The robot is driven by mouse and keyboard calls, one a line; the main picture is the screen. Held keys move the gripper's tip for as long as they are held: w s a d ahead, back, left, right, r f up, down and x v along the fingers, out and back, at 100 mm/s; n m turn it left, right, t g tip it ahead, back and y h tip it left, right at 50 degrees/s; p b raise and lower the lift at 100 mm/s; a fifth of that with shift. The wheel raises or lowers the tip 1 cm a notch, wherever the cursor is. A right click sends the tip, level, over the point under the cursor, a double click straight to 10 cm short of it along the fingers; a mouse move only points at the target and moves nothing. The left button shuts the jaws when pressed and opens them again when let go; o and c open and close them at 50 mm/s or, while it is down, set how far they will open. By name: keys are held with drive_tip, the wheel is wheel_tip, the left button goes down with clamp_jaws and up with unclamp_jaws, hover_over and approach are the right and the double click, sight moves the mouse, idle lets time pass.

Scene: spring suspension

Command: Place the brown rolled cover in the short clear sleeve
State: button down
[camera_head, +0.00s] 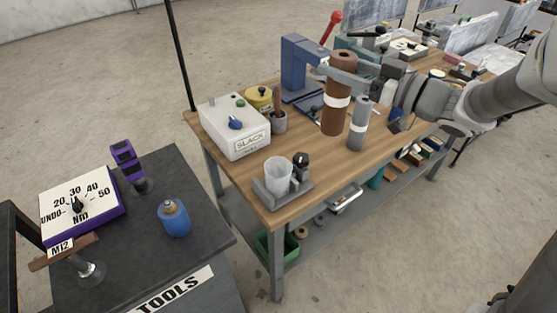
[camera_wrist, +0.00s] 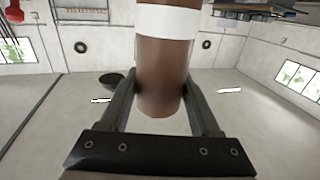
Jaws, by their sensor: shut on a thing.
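The brown rolled cover (camera_head: 337,112) is an upright roll with a white band around its middle. My gripper (camera_head: 346,74) is shut on it near its upper end, above the band. The wrist view shows the brown cover (camera_wrist: 163,65) between my two fingers (camera_wrist: 161,98), with its white band beyond them. In the head view I cannot tell whether its lower end touches the table. The short clear sleeve (camera_head: 278,174) is a translucent, open-topped cup at the front left corner of the workbench. It stands on a grey holder, apart from my gripper and to its left.
A grey roll (camera_head: 358,128) with a light band stands close beside the brown cover. A black knob (camera_head: 301,160) is beside the sleeve. Bare wood (camera_head: 310,150) lies between.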

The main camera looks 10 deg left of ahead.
drive_tip(key=s+a+f+b, duration=0.3)
drive_tip(key=s+a+f, duration=0.2)
drive_tip(key=a+f, duration=0.5)
drive_tip(key=shift+s+a+f+n+g+b, duration=0.15)
drive_tip(key=shift+a+f+n+g+b, duration=0.2)
drive_tip(key=shift+a, duration=0.25)
drive_tip(key=shift+f, duration=0.1)
drive_tip(key=shift+f+b, duration=0.55)
drive_tip(key=shift+f, duration=0.05)
drive_tip(key=shift+c, duration=0.5)
unclamp_jaws()
